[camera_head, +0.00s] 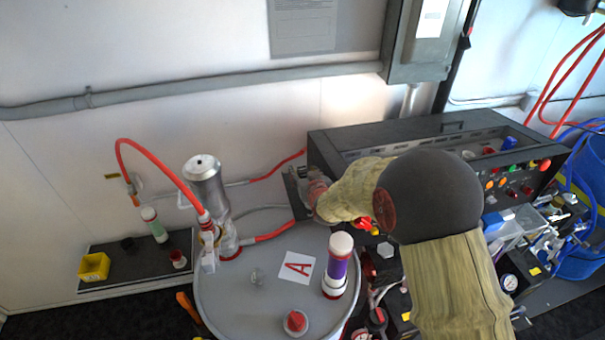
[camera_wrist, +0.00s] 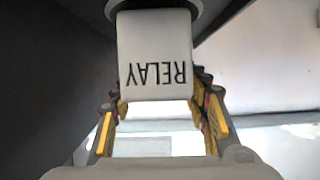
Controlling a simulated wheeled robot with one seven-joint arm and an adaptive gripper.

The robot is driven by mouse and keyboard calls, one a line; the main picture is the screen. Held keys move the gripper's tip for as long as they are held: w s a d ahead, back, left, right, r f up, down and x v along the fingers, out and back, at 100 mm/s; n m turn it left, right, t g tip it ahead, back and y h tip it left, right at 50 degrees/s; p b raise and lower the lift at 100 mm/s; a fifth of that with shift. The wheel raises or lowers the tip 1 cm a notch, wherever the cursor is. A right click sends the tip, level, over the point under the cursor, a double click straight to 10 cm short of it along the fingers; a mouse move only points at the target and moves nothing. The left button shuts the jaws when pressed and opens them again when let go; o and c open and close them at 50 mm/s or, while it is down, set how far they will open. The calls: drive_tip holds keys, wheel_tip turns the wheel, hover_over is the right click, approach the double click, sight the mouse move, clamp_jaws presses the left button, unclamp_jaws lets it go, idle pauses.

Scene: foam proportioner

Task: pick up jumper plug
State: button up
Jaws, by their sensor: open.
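I cannot make out a thing that is plainly the jumper plug in either view. In the wrist view, a white block marked RELAY (camera_wrist: 155,55), its lettering upside down, hangs from a round grey fitting at the top. My gripper (camera_wrist: 160,108) is open, with one yellow-edged finger at each side of the block's lower end. I cannot tell whether the fingers touch it. In the head view, my gripper (camera_head: 296,198) is beside the dark control box, partly hidden by my tan-covered arm.
A dark control box (camera_head: 345,140) with coloured buttons stands behind my arm. A black shelf (camera_head: 105,262) holds a yellow box (camera_head: 94,267). Red hoses run along the wall.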

drive_tip(key=shift+x, duration=1.35)
drive_tip(key=shift+c, duration=1)
clamp_jaws()
